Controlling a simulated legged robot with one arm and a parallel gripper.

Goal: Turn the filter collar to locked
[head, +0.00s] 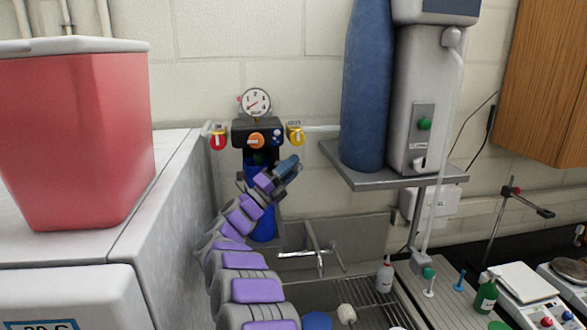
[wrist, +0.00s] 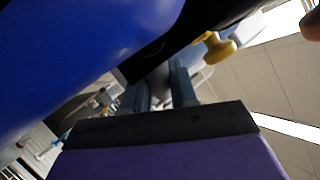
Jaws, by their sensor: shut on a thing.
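The filter unit hangs on the wall in the head view, with a black head block (head: 243,131) above a blue bowl (head: 264,226). The filter collar lies between block and bowl, largely hidden by my arm; its locked mark cannot be read. My gripper (wrist: 160,82) is up against the unit just below the block. In the wrist view its two grey fingers are shut on a part of the collar, which is dark and hard to make out. The blue bowl (wrist: 75,50) fills the upper left of that view, close beside the fingers.
A gauge (head: 256,102), a red knob (head: 218,141), an orange knob (head: 257,140) and a yellow knob (head: 295,135) crowd the block. A red bin (head: 75,135) stands left. A shelf (head: 372,180) with a blue cylinder (head: 367,90) is right. A sink tap (head: 318,252) is below.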

